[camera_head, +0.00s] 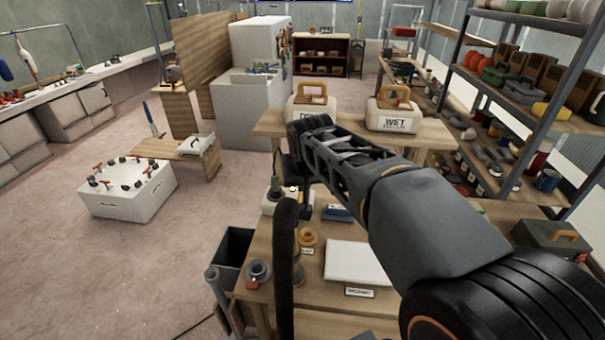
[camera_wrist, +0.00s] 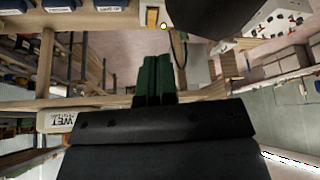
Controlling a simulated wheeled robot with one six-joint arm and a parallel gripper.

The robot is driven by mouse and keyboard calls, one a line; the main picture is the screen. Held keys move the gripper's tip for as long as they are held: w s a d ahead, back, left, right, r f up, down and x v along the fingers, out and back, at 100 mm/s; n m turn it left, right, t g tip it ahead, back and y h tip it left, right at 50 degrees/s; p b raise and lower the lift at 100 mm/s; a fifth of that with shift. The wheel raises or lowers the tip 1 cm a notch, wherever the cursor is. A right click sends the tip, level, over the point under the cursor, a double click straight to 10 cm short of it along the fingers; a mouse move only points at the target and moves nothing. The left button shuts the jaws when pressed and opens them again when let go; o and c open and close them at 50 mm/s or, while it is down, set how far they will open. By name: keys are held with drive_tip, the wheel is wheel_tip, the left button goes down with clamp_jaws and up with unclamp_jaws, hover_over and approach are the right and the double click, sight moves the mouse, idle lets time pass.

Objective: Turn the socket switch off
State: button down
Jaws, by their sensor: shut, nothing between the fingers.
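I cannot make out the socket switch for certain in either view. In the wrist view, which is upside down, my gripper (camera_wrist: 157,78) shows as two dark green fingers side by side, shut and empty. They are over the workshop floor and bench area, touching nothing that I can see. In the head view my arm reaches forward over the near wooden bench (camera_head: 262,262), and its links hide part of the bench. A small white box (camera_head: 273,206) with a dark upright item stands at that bench's far left edge; a small bright dot shows beside it.
The near bench holds a white board (camera_head: 357,262) and brown round parts (camera_head: 308,237). Behind it, a wooden table carries two pale cases, one marked WET (camera_head: 393,121). Loaded shelves (camera_head: 520,90) stand on the right.

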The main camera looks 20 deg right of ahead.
drive_tip(key=s+a+n+y+p, duration=0.1)
drive_tip(key=s+a+n+p, duration=0.1)
drive_tip(key=s, duration=1.1)
drive_tip(key=shift+s+a+t+p, duration=0.35)
drive_tip(key=shift+a+p, duration=0.25)
drive_tip(key=shift+p, duration=0.25)
drive_tip(key=shift+r, duration=0.1)
